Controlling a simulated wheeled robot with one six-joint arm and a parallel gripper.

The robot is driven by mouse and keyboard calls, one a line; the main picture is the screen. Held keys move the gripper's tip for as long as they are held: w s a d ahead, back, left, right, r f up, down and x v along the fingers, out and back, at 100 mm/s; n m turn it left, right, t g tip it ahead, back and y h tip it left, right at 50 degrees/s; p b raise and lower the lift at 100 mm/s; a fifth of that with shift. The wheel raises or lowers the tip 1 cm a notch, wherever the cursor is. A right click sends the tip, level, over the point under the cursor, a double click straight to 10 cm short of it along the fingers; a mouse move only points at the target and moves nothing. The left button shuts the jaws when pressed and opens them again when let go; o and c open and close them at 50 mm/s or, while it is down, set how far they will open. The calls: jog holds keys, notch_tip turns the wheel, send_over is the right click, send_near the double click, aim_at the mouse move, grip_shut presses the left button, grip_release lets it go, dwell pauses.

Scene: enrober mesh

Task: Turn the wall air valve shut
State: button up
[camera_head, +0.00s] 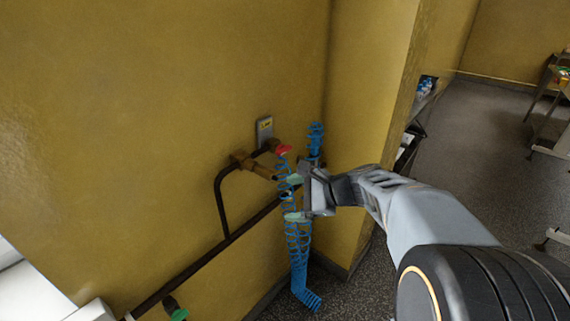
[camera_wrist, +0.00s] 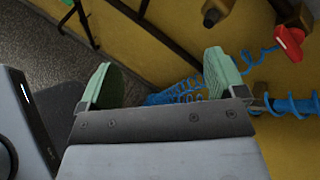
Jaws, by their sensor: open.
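The wall air valve has a red handle (camera_head: 283,150) on brass fittings at the end of a dark pipe on the yellow wall. In the wrist view the red handle (camera_wrist: 289,42) is at the upper right, outside the jaws. My gripper (camera_head: 293,199) is just below and in front of the valve in the head view. My gripper (camera_wrist: 165,82) is open, its two green finger pads apart. A blue coiled hose (camera_head: 298,250) hangs by the fingers and runs behind them in the wrist view (camera_wrist: 180,92). I cannot tell whether the fingers touch the hose.
A dark pipe (camera_head: 190,270) runs along the wall, with a green-handled fitting (camera_head: 178,314) at lower left. A small grey plate (camera_head: 264,131) is above the valve. A wall corner stands right of the hose. Open floor (camera_head: 455,140) lies farther right.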

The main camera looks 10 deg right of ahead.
aim_at(287, 151)
jog(key=w+d+r+m+t+b, duration=0.2)
jog(key=w+d+m+t+b, duration=0.1)
jog(key=w+d+m+t, duration=0.55)
jog(key=w+a, duration=0.2)
jog(key=w, duration=0.1)
jog(key=w+a+m, duration=0.1)
jog(key=w, duration=0.2)
jog(key=w+a+m, duration=0.1)
jog(key=w+a, duration=0.1)
jog(key=w, duration=0.1)
jog(key=shift+w+a+f+g+y, duration=0.1)
jog(key=shift+a+g+y, duration=0.2)
jog(key=shift+g, duration=0.05)
jog(key=shift+x, duration=0.85)
jog(key=c, duration=0.9)
